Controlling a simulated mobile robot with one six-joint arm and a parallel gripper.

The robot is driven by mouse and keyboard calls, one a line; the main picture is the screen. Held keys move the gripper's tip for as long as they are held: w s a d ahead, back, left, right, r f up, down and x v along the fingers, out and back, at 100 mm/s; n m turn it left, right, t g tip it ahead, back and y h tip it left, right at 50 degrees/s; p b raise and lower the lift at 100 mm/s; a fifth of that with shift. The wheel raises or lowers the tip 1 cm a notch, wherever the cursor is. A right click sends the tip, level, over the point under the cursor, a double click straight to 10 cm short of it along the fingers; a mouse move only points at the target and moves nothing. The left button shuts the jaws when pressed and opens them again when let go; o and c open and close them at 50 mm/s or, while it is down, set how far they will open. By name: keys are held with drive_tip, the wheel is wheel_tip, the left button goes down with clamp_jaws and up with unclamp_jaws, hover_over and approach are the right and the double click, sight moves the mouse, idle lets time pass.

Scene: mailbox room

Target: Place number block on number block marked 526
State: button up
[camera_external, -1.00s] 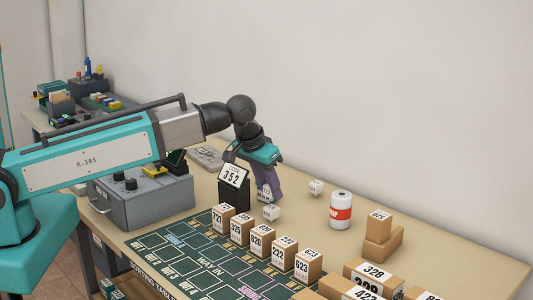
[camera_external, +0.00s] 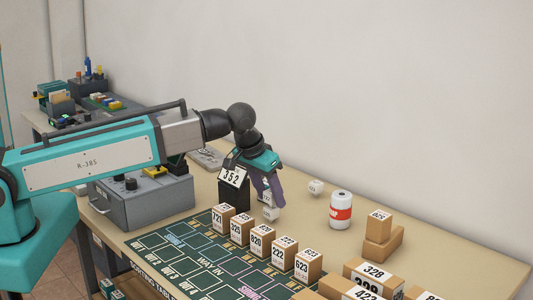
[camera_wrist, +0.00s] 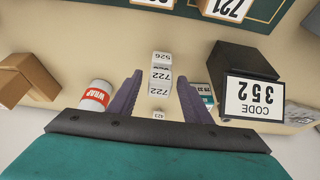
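The white block marked 526 (camera_wrist: 161,57) shows in the wrist view, and it stands on the table in the external view (camera_external: 271,214). A white block marked 722 (camera_wrist: 160,84) appears directly against it; in the external view this block (camera_external: 266,198) sits on top of the 526 block. My gripper (camera_external: 271,202) is around the 722 block. In the wrist view its purple fingers (camera_wrist: 159,76) are spread, with a gap on each side of the block. The far finger is partly hidden in the external view.
A black stand with a 352 code card (camera_external: 233,177) is close to the left of my gripper. Another small white block (camera_external: 315,187) and a white can with a red label (camera_external: 340,211) stand to the right. Several numbered brown boxes (camera_external: 277,246) line the green mat in front.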

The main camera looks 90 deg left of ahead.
drive_tip(key=b+v, duration=0.1)
drive_tip(key=v, duration=1.1)
drive_tip(key=shift+r+b, duration=0.15)
drive_tip(key=shift+b, duration=0.2)
idle(0.9)
